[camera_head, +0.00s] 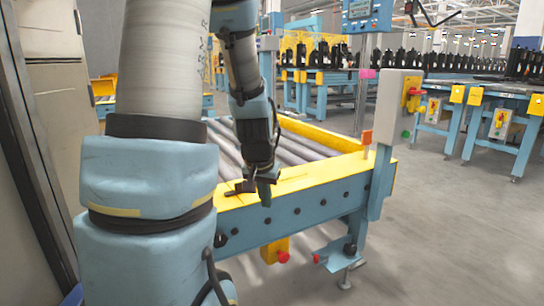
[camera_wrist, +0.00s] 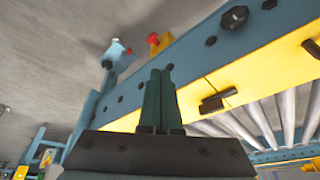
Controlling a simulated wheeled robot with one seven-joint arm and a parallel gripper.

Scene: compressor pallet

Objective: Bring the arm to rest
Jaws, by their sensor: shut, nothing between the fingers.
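My arm comes down across the left and middle of the head view. My gripper (camera_head: 264,190) hangs in front of the yellow-topped end of a blue roller conveyor (camera_head: 300,206). In the wrist view my gripper (camera_wrist: 158,78) shows two dark green fingers pressed together, with nothing between them. The conveyor's blue side (camera_wrist: 190,62) and yellow top lie behind the fingers. I cannot tell whether the fingertips touch the conveyor.
A grey control post (camera_head: 388,125) stands at the conveyor's right corner. A red button (camera_head: 283,256) sits below the frame. A beige cabinet (camera_head: 50,110) is close on the left. Other conveyors with dark parts stand behind. The floor (camera_head: 450,230) at right is clear.

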